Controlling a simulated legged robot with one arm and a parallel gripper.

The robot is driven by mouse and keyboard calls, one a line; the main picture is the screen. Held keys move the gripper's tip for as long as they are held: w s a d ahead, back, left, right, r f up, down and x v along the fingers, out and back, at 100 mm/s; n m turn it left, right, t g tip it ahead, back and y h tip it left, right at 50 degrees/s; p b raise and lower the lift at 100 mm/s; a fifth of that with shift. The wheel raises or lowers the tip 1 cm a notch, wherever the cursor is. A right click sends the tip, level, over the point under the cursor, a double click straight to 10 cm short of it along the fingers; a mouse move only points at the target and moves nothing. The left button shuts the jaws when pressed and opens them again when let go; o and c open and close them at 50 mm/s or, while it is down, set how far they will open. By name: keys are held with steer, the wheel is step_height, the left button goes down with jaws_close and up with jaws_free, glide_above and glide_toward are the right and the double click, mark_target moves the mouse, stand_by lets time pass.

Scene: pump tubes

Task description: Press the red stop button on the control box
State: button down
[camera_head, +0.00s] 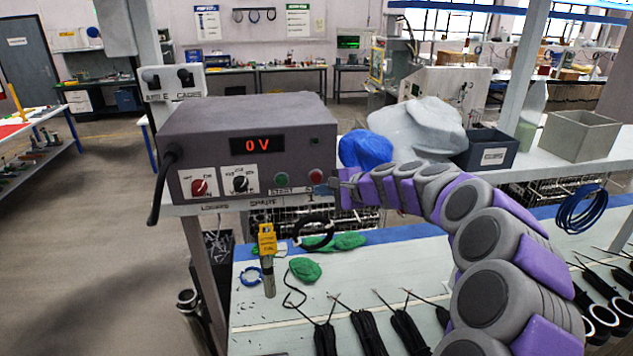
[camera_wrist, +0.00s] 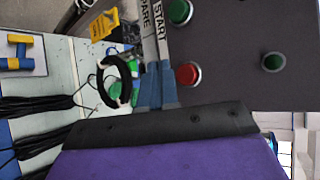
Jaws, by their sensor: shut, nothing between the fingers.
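The grey control box (camera_head: 250,130) stands on the bench with a lit "0 V" display. Its red stop button (camera_head: 315,177) is at the lower right of the front panel, right of the green start button (camera_head: 281,180). In the wrist view the red button (camera_wrist: 187,75) shows in full beside my gripper's fingertips (camera_wrist: 160,68), with the green button (camera_wrist: 180,11) above it. My gripper (camera_head: 329,188) is shut and empty, at the panel's lower right corner. The tips are very near the red button; I cannot tell whether they touch it.
Two rotary knobs (camera_head: 240,182) sit on the panel's left side. A blue cloth (camera_head: 365,150) and a grey covered shape (camera_head: 418,128) lie right of the box. A yellow tool (camera_head: 267,240) hangs below, above a lower worktop (camera_head: 350,270) with black cables.

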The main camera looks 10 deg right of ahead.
steer(key=shift+s, duration=1.15)
steer(key=s+a+f+n+g+b, duration=0.3)
steer(key=s+a+f+n+b, duration=0.25)
steer(key=s, duration=0.55)
steer(key=s+a+f+n+g+b, duration=0.3)
steer(key=s+a+f+n+b, duration=0.25)
steer(key=s, duration=0.55)
steer(key=s+d+f+n+g+h+b, duration=0.1)
steer(key=s+d+f+g+h+b, duration=0.2)
steer(key=s+f, duration=0.7)
steer(key=s+d+f+n+g+h+b, duration=0.1)
steer(key=s+d+f+h+b, duration=0.4)
steer(key=s+f, duration=0.6)
steer(key=s+d+g+b, duration=0.1)
steer(key=s+d+b, duration=0.1)
steer(key=s, duration=0.5)
steer(key=shift+s+d+n+g, duration=0.15)
steer(key=shift+s+n+g, duration=0.15)
steer(key=shift+n+g, duration=0.1)
